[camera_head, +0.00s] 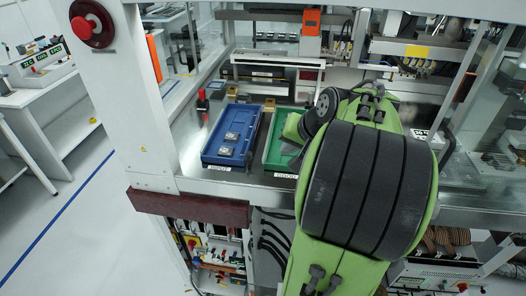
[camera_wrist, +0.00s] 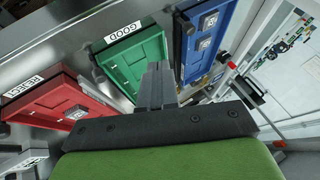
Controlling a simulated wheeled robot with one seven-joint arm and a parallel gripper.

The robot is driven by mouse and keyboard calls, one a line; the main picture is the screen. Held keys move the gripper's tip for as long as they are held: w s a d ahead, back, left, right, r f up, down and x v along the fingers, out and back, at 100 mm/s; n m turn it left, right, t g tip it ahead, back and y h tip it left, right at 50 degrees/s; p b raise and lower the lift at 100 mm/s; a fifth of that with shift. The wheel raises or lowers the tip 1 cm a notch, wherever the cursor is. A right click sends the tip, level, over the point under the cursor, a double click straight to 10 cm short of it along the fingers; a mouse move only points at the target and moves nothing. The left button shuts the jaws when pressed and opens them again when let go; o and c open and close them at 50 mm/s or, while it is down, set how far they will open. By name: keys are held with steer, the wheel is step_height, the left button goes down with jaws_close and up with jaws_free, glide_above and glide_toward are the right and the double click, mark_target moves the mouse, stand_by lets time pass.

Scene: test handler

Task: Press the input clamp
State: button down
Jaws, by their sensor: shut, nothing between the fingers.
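The blue input tray (camera_head: 210,153) sits on the machine's deck, with two small grey parts inside. It also shows in the wrist view (camera_wrist: 227,22) at the upper right. A small red-topped black clamp (camera_head: 202,104) stands just left of the blue tray's far end. In the wrist view a red-tipped piece (camera_wrist: 225,57), which looks like this clamp, is right of the blue tray. My gripper (camera_wrist: 160,66) is shut and empty, its fingers pointing up over the green tray's lower right side, apart from the clamp.
The green tray (camera_wrist: 135,60), labelled GOOD, lies beside the blue one, partly behind my arm in the head view. A red tray (camera_wrist: 62,98) lies further left in the wrist view. A white frame post (camera_head: 118,90) bounds the deck on the left.

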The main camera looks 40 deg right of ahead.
steer(key=x, duration=1)
steer(key=shift+w+f+b, duration=0.15)
steer(key=shift+w+b, duration=0.05)
steer(key=shift+b, duration=0.1)
steer(key=shift+w+a+p, duration=0.2)
steer(key=shift+w+a, duration=0.1)
steer(key=shift+w, duration=0.3)
steer(key=shift+w+a+p, duration=0.15)
steer(key=shift+w+a, duration=0.2)
steer(key=shift+w, duration=0.3)
steer(key=shift+w+a, duration=0.25)
steer(key=shift+w, duration=0.15)
